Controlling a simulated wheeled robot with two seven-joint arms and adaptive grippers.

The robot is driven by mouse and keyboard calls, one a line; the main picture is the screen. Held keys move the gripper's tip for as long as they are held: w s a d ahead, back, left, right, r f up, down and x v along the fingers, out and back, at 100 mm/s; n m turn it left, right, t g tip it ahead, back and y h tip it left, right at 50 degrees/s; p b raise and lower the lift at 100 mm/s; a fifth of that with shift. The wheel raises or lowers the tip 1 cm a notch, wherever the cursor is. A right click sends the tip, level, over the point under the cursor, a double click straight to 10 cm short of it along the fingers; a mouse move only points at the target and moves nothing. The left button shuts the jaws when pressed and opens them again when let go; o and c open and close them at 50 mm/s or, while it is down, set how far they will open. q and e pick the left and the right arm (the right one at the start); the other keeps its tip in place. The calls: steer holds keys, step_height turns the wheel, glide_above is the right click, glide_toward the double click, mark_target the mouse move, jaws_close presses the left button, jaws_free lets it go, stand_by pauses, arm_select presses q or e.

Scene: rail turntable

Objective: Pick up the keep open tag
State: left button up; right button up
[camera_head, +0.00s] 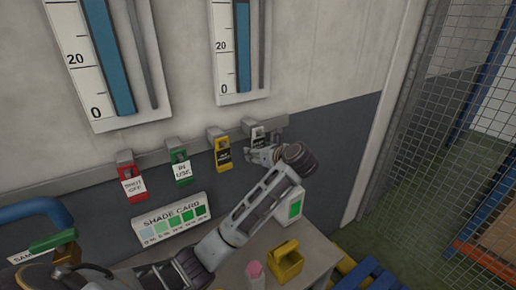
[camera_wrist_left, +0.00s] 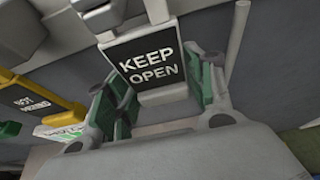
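The keep open tag (camera_head: 257,136) is pale with a black label and hangs at the right end of the rail in the head view. In the left wrist view the keep open tag (camera_wrist_left: 152,64) is large, its white "KEEP OPEN" lettering facing me. My left gripper (camera_head: 263,154) is at the tag's lower part. In the left wrist view my left gripper (camera_wrist_left: 160,88) has its green-padded fingers apart, one on each side of the tag's lower end. I cannot tell whether either finger touches it. My right gripper is not in view.
Along the rail (camera_head: 150,156) hang a yellow tag (camera_head: 220,153), a green "IN USE" tag (camera_head: 180,167) and a red "SHUT OFF" tag (camera_head: 131,182). Below are a shade card (camera_head: 172,220), a yellow holder (camera_head: 285,263) and a pink-topped object (camera_head: 254,272).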

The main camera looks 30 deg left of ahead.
arm_select(q)
steer(key=c, duration=0.4)
steer(key=shift+r, duration=0.15)
